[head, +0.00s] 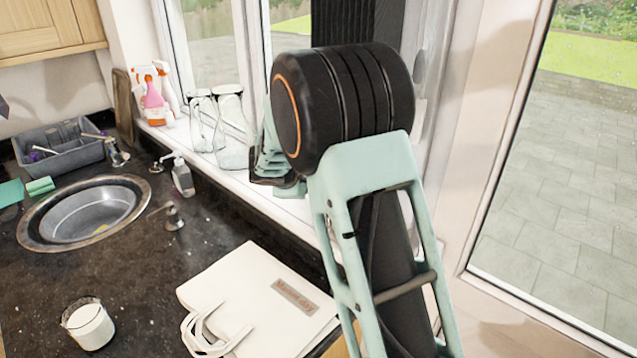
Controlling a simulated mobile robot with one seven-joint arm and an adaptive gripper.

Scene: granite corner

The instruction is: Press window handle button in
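The white window frame (247,60) stands behind the sill, with its right part mostly hidden by my arm. A pale upright fitting (421,70) on the white frame just right of my arm's black joint may be the window handle. I cannot make out a button on it. My arm rises from the bottom right and its large black joint blocks the view toward the window. The arm's far section shows only in part, left of that joint.
Glass bottles (229,128) and spray bottles (152,94) stand on the white sill, left of my arm. The dark worktop holds a round sink (31,232), a soap dispenser (182,177), a white bag (250,292) and a candle glass (89,324). A glazed door (560,200) is at right.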

